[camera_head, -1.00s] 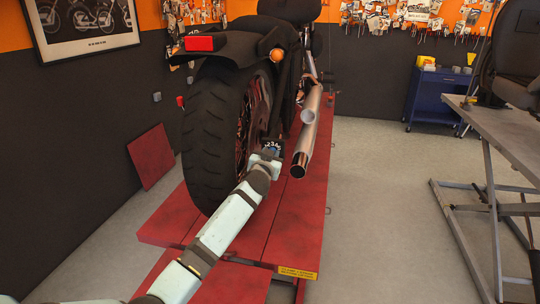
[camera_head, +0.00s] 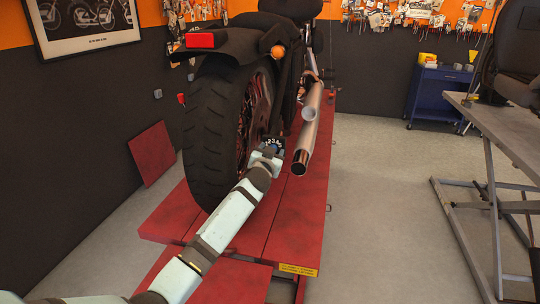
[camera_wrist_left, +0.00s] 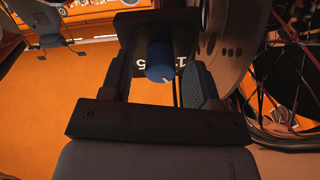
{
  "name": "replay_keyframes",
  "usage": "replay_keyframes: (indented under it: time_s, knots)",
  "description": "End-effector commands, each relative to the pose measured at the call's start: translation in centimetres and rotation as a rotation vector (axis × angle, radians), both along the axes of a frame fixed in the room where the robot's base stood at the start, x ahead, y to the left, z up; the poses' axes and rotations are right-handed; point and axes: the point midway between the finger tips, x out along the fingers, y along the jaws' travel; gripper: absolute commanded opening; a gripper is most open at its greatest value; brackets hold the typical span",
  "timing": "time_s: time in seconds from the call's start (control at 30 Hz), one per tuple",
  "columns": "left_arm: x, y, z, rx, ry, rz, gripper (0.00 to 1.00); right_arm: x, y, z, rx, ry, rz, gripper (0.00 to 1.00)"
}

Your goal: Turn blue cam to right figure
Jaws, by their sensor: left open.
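The blue cam (camera_wrist_left: 160,62) is a small, round, dark blue knob on a black plate (camera_wrist_left: 150,24) with white figures, in the left wrist view. A "5" is readable there; other figures are partly hidden. In the head view the black plate with white figures (camera_head: 272,143) is beside the rear wheel, and the cam is mostly hidden by my gripper. My left gripper (camera_head: 266,154) is open, its two fingers on either side of the cam in the wrist view (camera_wrist_left: 157,82). I cannot tell whether they touch it. My right gripper is not in view.
The motorcycle's rear tyre (camera_head: 212,135) is left of my gripper and the exhaust pipe (camera_head: 307,135) is close on its right. The motorcycle stands on a red lift (camera_head: 300,225). A grey lift table (camera_head: 505,130) and a blue cart (camera_head: 440,97) are to the right, with clear floor between.

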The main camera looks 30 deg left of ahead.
Motion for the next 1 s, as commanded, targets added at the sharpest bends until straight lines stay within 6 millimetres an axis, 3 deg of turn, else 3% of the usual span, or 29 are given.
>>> replay_keyframes:
  time_s: [0.17, 0.5, 0.7, 1.0]
  knots:
    - [-1.5, -0.4, -0.2, -0.001, 0.000, -0.001, 0.55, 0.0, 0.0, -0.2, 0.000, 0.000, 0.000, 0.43]
    - [-8.8, -2.3, -0.2, -0.001, 0.000, -0.001, 0.55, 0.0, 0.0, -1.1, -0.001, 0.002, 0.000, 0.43]
    - [-12.0, -3.1, -0.1, -0.001, 0.001, 0.000, 0.55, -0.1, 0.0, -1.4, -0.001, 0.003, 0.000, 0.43]
    - [-13.4, -3.5, 0.0, 0.000, 0.000, 0.000, 0.55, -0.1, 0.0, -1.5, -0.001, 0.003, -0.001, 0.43]
